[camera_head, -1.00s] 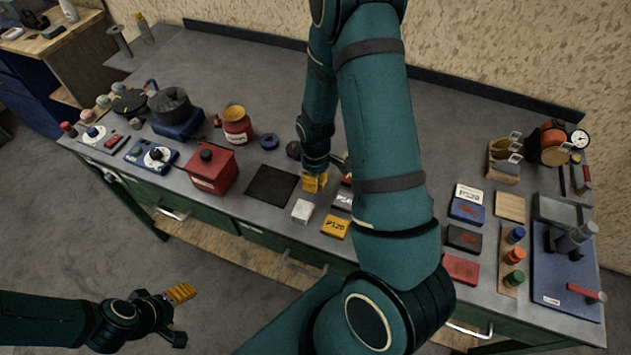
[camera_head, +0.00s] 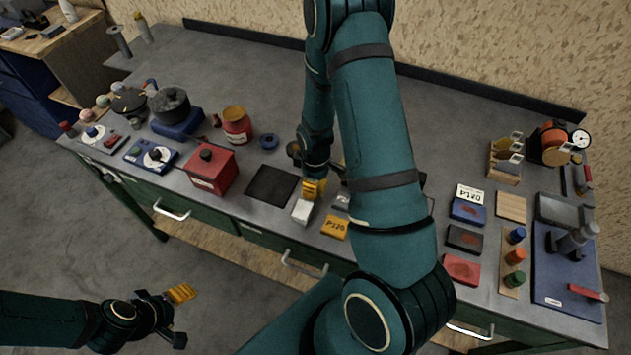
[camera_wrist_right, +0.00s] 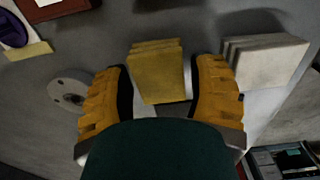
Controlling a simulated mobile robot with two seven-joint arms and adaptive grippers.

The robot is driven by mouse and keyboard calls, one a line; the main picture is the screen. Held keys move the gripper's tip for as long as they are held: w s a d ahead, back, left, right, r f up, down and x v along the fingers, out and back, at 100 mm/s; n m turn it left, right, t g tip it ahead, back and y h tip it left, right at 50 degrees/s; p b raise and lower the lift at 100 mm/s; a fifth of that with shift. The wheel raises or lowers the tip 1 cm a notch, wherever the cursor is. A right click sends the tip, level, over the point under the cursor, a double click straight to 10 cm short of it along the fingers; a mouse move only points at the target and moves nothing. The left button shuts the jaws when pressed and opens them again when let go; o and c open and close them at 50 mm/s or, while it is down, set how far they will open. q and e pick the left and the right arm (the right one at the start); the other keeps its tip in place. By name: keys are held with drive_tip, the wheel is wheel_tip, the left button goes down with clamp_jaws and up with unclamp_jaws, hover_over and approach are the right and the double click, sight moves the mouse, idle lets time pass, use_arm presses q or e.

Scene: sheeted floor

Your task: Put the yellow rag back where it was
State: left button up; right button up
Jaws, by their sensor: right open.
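The yellow rag (camera_wrist_right: 157,74) is a folded cloth, seen in the right wrist view between the two orange fingers of my right gripper (camera_wrist_right: 161,100). The fingers are open, with a narrow gap on each side of the rag. In the head view my right gripper (camera_head: 312,190) is low over the front of the bench, and its fingers and arm largely hide the rag. A pale grey-white folded rag (camera_head: 302,212) is just in front of it; in the wrist view this pale rag (camera_wrist_right: 266,62) is beside the right finger. My left gripper (camera_head: 176,315) is open and empty, away from the bench.
A dark square mat (camera_head: 272,186) lies bare left of my right gripper, with a red canister (camera_head: 212,169) beyond. My right arm hides part of the bench. The bench's back middle is clear.

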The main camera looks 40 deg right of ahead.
wheel_tip(320, 180, up, 12)
drive_tip(key=p, duration=0.1)
drive_tip(key=a+f, duration=0.2)
drive_tip(key=a, duration=0.2)
drive_tip(key=a+f+m+y, duration=0.1)
drive_tip(key=a+f, duration=0.1)
drive_tip(key=a, duration=0.1)
drive_tip(key=a+f+m+t+y, duration=0.1)
drive_tip(key=a+f, duration=0.2)
drive_tip(key=a, duration=0.1)
drive_tip(key=shift+s+a, duration=0.3)
drive_tip(key=shift+a, duration=0.05)
drive_tip(key=s+a+f+m+y, duration=0.1)
drive_tip(key=s+a+f+m, duration=0.1)
drive_tip(key=a, duration=0.4)
drive_tip(key=s+a+f+m+t, duration=0.1)
drive_tip(key=s+a+f+m, duration=0.1)
drive_tip(key=a, duration=0.4)
drive_tip(key=shift+s+a+f+m+y, duration=0.15)
drive_tip(key=shift+a+m+y, duration=0.2)
drive_tip(key=shift+m, duration=0.35)
drive_tip(key=shift+d+f, duration=0.1)
wheel_tip(320, 180, down, 8)
drive_tip(key=b, duration=0.8)
drive_tip(key=shift+s+a+f, duration=0.2)
drive_tip(key=shift+f, duration=0.05)
